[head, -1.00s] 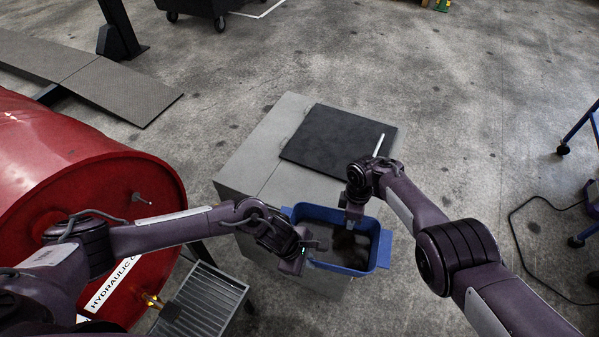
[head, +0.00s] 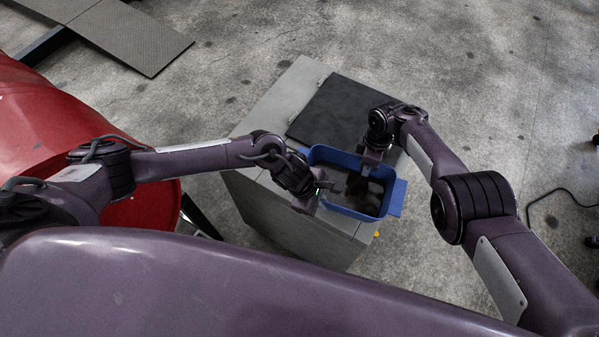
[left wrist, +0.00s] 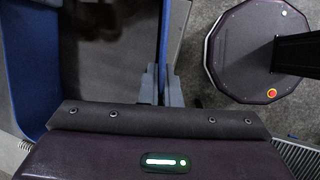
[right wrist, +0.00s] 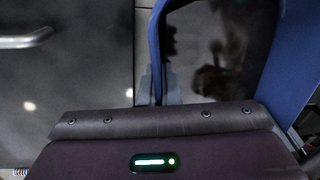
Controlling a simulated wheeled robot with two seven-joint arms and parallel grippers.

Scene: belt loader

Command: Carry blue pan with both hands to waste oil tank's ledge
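The blue pan (head: 394,200) holds dark liquid and looks level in the head view. It is over the front part of the grey tank cabinet (head: 280,100), close to its black lid (head: 335,108). I cannot tell whether it rests on the cabinet or hangs above it. My left gripper (head: 318,196) is closed on the pan's near-left wall, which shows between the fingers in the left wrist view (left wrist: 161,88). My right gripper (head: 372,162) is closed on the far wall, beside the lid; it also shows in the right wrist view (right wrist: 158,88).
A ramp plate (head: 130,35) lies at the upper left. A metal handle (right wrist: 25,38) is on the lid beside the pan. A black cable (head: 560,192) lies on the right floor. The floor behind the cabinet is clear.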

